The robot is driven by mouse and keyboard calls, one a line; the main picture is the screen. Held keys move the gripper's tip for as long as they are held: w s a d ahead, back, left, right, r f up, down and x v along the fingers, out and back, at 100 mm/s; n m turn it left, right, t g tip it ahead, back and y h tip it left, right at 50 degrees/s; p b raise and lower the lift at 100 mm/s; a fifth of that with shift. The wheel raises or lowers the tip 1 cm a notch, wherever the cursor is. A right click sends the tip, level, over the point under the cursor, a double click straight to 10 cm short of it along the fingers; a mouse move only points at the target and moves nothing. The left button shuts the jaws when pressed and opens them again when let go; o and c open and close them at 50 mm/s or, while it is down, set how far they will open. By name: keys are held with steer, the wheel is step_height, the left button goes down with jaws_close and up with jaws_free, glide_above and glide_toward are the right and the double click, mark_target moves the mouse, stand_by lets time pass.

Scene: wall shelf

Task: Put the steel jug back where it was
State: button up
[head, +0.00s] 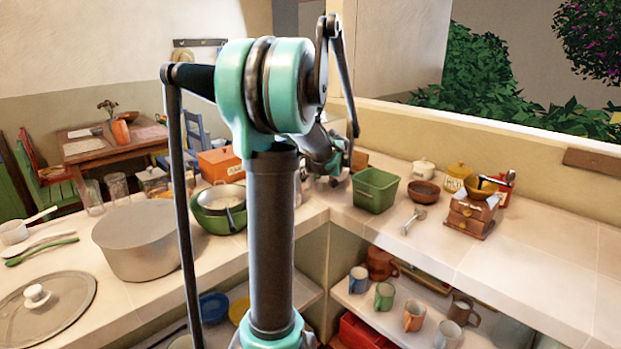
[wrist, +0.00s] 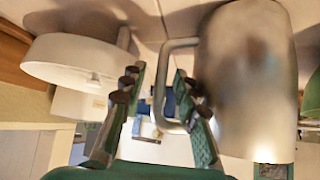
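The steel jug (wrist: 245,85) fills the right side of the wrist view, with its looped handle (wrist: 160,85) facing my gripper. My gripper (wrist: 158,76) is open, with one finger on each side of the upright bar of the handle. I see gaps between the bar and both fingers. In the head view my arm hides the gripper's fingers and most or all of the jug. I cannot tell from there exactly where the jug stands.
A pale round vessel (wrist: 75,65) is left of the fingers in the wrist view. A green bin (head: 375,190), a brown bowl (head: 423,192) and a coffee grinder (head: 470,215) stand on the right counter. A large pot (head: 138,245) and green pot (head: 215,215) stand left. The right counter's front is clear.

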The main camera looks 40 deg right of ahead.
steer(key=v, duration=1.2)
steer(key=shift+r, duration=0.1)
